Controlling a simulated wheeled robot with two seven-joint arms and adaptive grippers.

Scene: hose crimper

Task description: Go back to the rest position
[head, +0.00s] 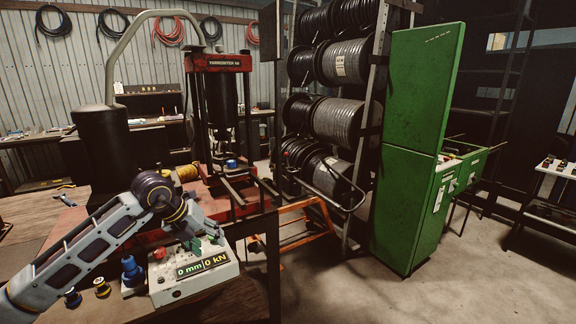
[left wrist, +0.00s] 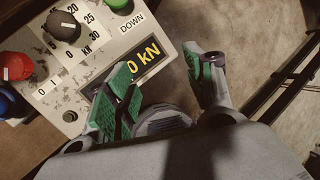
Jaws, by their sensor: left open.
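My left gripper (head: 205,243) is just above the top of a pale control box (head: 190,286) in the head view. The box's display reads 0 mm and 0 kN. In the left wrist view the green-padded fingers of my left gripper (left wrist: 160,84) are spread apart with nothing between them. One finger covers part of the display (left wrist: 145,62). A black knob (left wrist: 62,26), a red knob (left wrist: 15,66) and a green button (left wrist: 118,4) marked DOWN are beside it. Whether a finger touches the box cannot be told. My right gripper is not in view.
A red press (head: 217,62) stands behind the box. Blue fittings (head: 132,270) and a brass one (head: 102,287) stand left of the box, close to my left arm. Hose spools (head: 340,122) and a green cabinet (head: 410,140) are to the right. The floor (head: 440,290) at front right is clear.

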